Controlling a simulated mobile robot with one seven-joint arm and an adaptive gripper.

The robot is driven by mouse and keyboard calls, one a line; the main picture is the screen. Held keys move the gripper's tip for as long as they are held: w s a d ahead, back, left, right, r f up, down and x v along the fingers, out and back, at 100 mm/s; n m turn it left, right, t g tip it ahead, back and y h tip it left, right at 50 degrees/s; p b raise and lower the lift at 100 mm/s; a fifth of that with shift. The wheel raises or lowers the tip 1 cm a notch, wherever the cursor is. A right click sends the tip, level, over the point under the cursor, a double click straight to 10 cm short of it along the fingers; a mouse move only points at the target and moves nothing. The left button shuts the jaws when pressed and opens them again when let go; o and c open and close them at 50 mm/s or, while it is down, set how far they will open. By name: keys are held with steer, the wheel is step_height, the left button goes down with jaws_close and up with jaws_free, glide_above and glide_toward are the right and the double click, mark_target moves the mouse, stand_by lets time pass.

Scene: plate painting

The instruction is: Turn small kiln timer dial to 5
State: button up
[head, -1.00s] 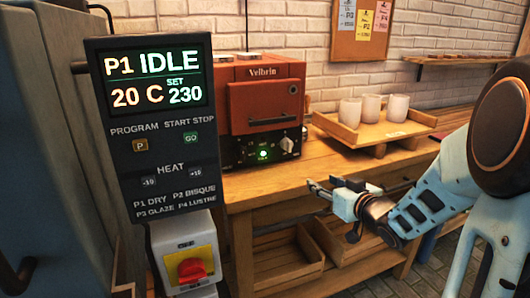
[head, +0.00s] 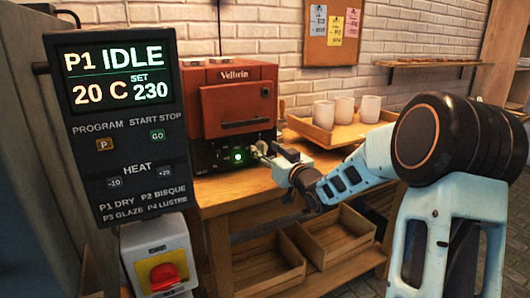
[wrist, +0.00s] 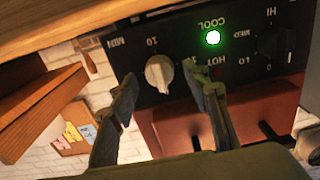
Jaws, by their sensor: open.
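The small red kiln (head: 237,95) stands on the wooden bench, with a black control panel along its bottom front. Its pale timer dial (wrist: 159,75) shows in the wrist view, where the picture is upside down, with "MIN" and "10" printed beside it. I cannot read its exact setting. My gripper (wrist: 159,72) is open, and its two dark fingers appear on either side of the dial. Contact cannot be told. In the head view my gripper (head: 261,149) is at the right end of the panel and hides the dial.
A green lamp (wrist: 213,38) and a black HI/MED/LO knob (wrist: 270,45) share the panel. A wooden tray (head: 335,137) with pale cups stands right of the kiln. A large controller (head: 118,125) with a red switch (head: 163,277) below fills the left foreground. Crates lie under the bench.

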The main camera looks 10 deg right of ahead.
steer(key=shift+w+a, duration=0.2)
steer(key=shift+w, duration=0.25)
steer(key=c, duration=1.1)
